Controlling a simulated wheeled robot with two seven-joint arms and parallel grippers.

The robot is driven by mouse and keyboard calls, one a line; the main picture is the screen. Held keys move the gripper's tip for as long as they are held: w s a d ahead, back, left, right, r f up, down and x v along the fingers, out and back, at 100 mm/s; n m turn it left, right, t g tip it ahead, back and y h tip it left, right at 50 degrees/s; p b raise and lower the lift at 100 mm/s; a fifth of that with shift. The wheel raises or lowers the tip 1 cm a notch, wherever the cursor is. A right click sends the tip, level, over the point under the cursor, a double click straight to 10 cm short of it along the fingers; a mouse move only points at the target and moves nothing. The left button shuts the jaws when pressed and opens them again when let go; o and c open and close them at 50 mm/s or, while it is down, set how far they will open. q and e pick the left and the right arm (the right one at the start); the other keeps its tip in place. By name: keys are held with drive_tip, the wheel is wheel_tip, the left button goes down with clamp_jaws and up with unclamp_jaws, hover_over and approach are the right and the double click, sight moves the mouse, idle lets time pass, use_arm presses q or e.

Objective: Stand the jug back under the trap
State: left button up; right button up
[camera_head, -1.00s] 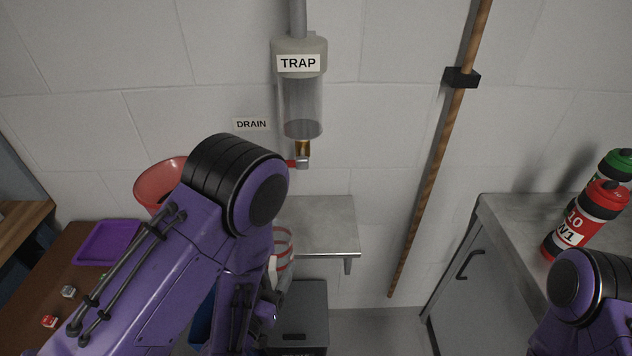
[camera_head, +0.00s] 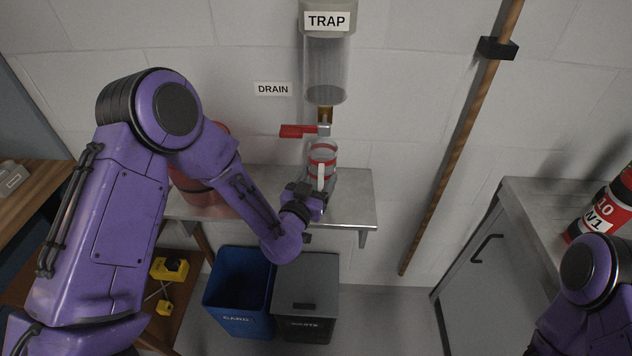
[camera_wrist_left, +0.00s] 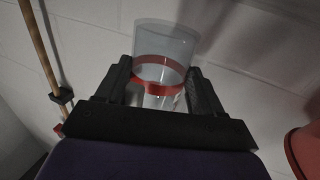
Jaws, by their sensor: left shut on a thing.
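The clear jug (camera_head: 321,163) with red bands and a pale handle is upright below the trap (camera_head: 326,62), a clear cylinder on the wall with a tap and red lever (camera_head: 298,131) at its foot. My left gripper (camera_head: 312,192) is shut on the jug; in the left wrist view the jug (camera_wrist_left: 166,47) stands between the two fingers (camera_wrist_left: 160,92). The jug is over or on the metal shelf (camera_head: 352,200); its base is hidden, so I cannot tell whether it touches. My right gripper is out of view; only part of that arm shows at lower right.
A red funnel-shaped vessel (camera_head: 196,190) is left of the jug, partly behind my left arm. A blue bin (camera_head: 240,292) and a grey bin (camera_head: 305,290) stand below the shelf. A wooden pole (camera_head: 455,150) leans on the wall at right, beside a metal cabinet (camera_head: 480,275).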

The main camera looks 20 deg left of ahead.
use_arm(q)
drive_tip(key=f, duration=0.1)
drive_tip(key=w+f+p, duration=0.1)
drive_tip(key=f, duration=0.1)
drive_tip(key=shift+d+f, duration=0.15)
drive_tip(key=shift+f, duration=0.3)
drive_tip(key=o, duration=1.2)
drive_tip(key=shift+o, duration=0.2)
